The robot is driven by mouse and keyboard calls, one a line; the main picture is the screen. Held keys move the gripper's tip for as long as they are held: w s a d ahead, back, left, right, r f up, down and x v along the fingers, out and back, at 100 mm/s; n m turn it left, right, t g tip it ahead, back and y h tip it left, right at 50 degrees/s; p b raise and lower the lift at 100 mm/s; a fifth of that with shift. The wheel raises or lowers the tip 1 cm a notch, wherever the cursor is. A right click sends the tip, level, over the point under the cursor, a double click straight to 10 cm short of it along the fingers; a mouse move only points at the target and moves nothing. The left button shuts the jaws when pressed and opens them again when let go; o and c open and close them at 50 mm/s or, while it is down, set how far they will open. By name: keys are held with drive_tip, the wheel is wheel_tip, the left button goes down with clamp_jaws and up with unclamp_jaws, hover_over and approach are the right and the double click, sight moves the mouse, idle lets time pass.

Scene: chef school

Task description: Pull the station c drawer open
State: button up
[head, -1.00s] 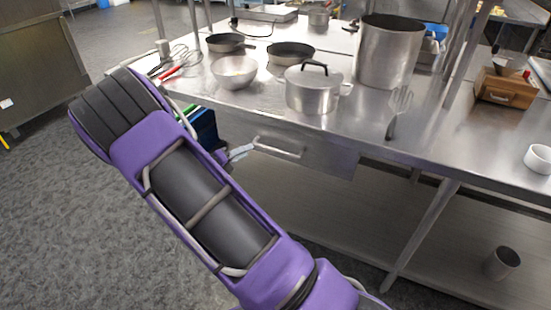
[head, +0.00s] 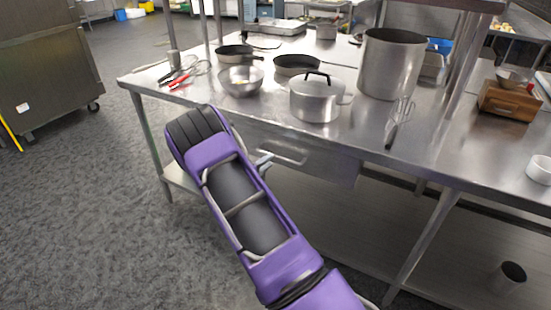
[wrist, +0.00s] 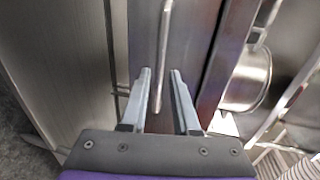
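The steel drawer (head: 330,167) hangs under the worktop and looks shut. Its bar handle (head: 280,153) runs along its front. In the head view my gripper (head: 263,161) is at the left end of the handle, mostly hidden behind my purple arm. In the wrist view the handle (wrist: 164,40) stands upright in the picture against the drawer front (wrist: 190,40). My gripper (wrist: 160,73) is open, with one grey finger on each side of the handle. A gap shows between the handle and the right finger; whether the left finger touches it I cannot tell.
The steel worktop (head: 450,140) carries a lidded pot (head: 317,100), a tall stockpot (head: 391,65), a bowl (head: 240,82), pans and utensils. A lower shelf (head: 350,225) and table leg (head: 425,235) stand below. The floor (head: 90,200) at left is clear.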

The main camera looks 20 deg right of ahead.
sight(275, 157)
drive_tip(key=x, duration=0.6)
drive_tip(key=shift+d, duration=0.1)
drive_tip(key=shift+c, duration=0.2)
clamp_jaws()
drive_tip(key=shift+r, duration=0.1)
idle(1.0)
